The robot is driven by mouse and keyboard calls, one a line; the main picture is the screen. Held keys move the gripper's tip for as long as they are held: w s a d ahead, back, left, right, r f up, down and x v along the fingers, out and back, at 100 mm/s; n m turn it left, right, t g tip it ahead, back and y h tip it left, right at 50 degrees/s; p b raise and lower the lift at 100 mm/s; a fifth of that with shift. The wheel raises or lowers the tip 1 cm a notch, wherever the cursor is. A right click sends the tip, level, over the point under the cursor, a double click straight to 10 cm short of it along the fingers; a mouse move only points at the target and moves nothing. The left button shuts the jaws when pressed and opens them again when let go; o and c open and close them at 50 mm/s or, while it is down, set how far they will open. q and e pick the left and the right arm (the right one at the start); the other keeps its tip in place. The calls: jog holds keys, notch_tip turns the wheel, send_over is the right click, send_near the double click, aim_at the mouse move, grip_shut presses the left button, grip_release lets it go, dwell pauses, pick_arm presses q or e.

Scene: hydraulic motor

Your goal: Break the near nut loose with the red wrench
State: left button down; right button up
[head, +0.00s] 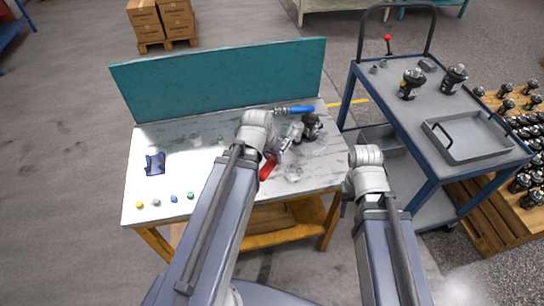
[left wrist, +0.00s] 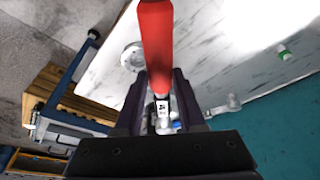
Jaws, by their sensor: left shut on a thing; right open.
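The red wrench's handle (head: 268,167) shows beside my left gripper (head: 273,151) over the right part of the workbench (head: 150,212). In the left wrist view the red handle (left wrist: 157,45) rises from between the fingers of my left gripper (left wrist: 160,105), which are shut on the wrench. The wrench's head is not clear. A dark hydraulic motor (head: 312,126) with silver fittings (head: 290,137) sits on the bench just beyond the gripper. I cannot make out the near nut or whether the wrench touches it. My right gripper (head: 347,189) is open and empty, right of the bench.
A blue-handled tool (head: 296,109) lies behind the motor, before the teal back panel (head: 220,80). A dark blue holder (head: 155,164) and small coloured pieces are at left. A blue cart (head: 437,110) stands at right.

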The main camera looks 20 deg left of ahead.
pick_arm(q)
jog(key=shift+r+p, duration=1.45)
jog(key=shift+r, duration=0.25)
